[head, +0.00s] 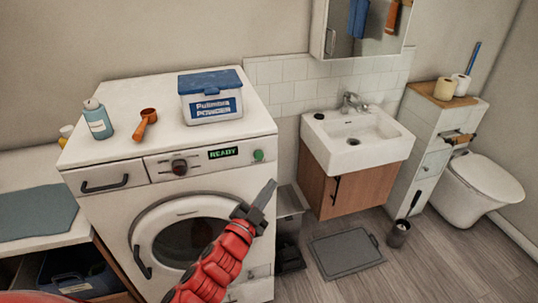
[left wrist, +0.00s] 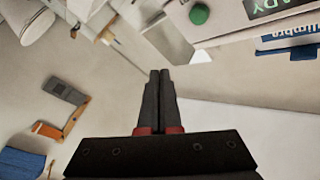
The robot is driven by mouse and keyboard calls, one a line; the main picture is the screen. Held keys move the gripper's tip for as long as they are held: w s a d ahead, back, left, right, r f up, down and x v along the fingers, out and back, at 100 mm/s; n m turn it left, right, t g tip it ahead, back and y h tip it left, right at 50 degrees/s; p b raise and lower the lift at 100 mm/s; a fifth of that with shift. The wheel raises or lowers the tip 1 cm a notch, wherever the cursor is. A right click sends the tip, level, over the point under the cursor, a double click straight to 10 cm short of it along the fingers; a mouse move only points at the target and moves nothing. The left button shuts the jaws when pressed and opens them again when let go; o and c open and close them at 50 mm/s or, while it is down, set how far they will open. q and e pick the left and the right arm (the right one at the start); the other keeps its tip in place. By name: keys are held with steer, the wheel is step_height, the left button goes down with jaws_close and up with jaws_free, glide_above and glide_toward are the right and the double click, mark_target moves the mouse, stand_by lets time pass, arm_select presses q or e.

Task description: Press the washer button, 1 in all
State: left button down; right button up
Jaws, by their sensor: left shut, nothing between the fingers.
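The white washer (head: 100,215) stands at the left of the head view, its round door shut. Its panel has a dark dial (head: 179,168), a green display (head: 223,152) reading READY and a round green button (head: 258,155) at the right end. The button also shows at the top of the left wrist view (left wrist: 199,14), beside part of the display (left wrist: 270,8). My left gripper (head: 268,187) is shut and empty, in front of the washer, below and slightly right of the button in the picture, apart from it. The right gripper is out of view.
On the washer top are a powder box (head: 211,97), an orange scoop (head: 145,124) and a bottle (head: 97,119). A sink (head: 380,155) on a wooden cabinet, a grey bin (head: 289,215) and a toilet (head: 478,190) stand to the right. A mat (head: 345,249) lies on the floor.

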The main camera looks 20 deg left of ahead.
mark_target(259, 155)
arm_select(q)
steer(key=shift+s+a, duration=0.1)
steer(key=shift+a, duration=0.05)
steer(key=shift+w+a+p, duration=0.15)
steer(key=shift+w+a, duration=0.65)
steer(key=shift+w, duration=0.45)
steer(key=shift+w+a+p, duration=0.1)
steer(key=shift+w+a, duration=0.7)
steer(key=shift+w, duration=0.4)
steer(key=shift+w+a+p, duration=0.15)
steer(key=shift+w+a, duration=0.65)
steer(key=shift+w, duration=0.45)
steer(key=shift+w+a, duration=0.3)
steer(key=shift+w, duration=0.05)
